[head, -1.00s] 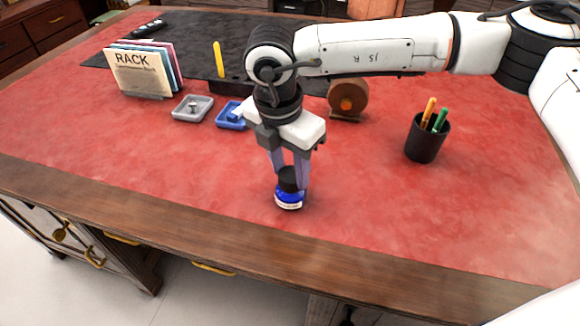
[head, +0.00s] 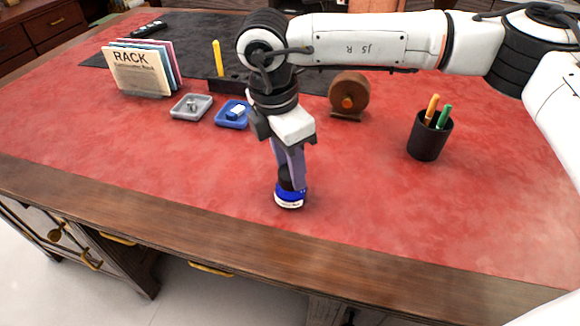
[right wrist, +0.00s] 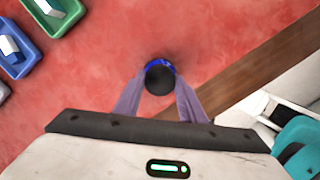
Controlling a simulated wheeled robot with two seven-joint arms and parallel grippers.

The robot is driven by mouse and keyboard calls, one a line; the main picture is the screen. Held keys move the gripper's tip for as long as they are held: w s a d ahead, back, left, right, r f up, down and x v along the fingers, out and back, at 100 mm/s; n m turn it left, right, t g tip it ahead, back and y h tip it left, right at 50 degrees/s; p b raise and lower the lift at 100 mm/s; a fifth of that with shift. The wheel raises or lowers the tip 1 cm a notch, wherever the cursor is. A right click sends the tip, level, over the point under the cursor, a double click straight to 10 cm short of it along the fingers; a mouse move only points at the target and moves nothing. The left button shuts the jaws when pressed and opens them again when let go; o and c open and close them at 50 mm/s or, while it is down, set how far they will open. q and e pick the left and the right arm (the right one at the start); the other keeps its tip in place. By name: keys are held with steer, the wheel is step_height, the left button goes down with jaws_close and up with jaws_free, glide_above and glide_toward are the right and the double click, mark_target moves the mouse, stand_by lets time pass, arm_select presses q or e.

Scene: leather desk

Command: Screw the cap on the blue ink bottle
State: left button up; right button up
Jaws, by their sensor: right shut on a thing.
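The blue ink bottle (head: 290,198) stands upright on the red desk top near the front edge. Its black cap (head: 286,180) sits on top of the bottle. My right gripper (head: 290,182) points down over the bottle, with its fingers shut on the cap. In the right wrist view the round black cap (right wrist: 160,78) lies between the two purple fingertips, with a blue rim of the bottle (right wrist: 162,63) showing behind it. The fingers partly hide the cap in the head view. My left gripper is not in view.
A blue tray (head: 222,122) and a grey tray (head: 179,115) with small items lie behind left. A black pen cup (head: 426,146), a brown tape dispenser (head: 349,95) and a file rack (head: 138,76) stand farther off. The wooden front edge (head: 200,226) is close to the bottle.

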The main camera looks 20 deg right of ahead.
steer(key=shift+s+f, duration=0.1)
steer(key=shift+f, duration=0.05)
steer(key=shift+f+m+b, duration=0.1)
steer(key=shift+m+b, duration=0.3)
steer(key=shift+m, duration=0.3)
steer(key=m, duration=0.2)
steer(key=shift+m+g, duration=0.3)
steer(key=shift+g, duration=0.1)
steer(key=o, duration=1.1)
steer(key=shift+r, duration=0.2)
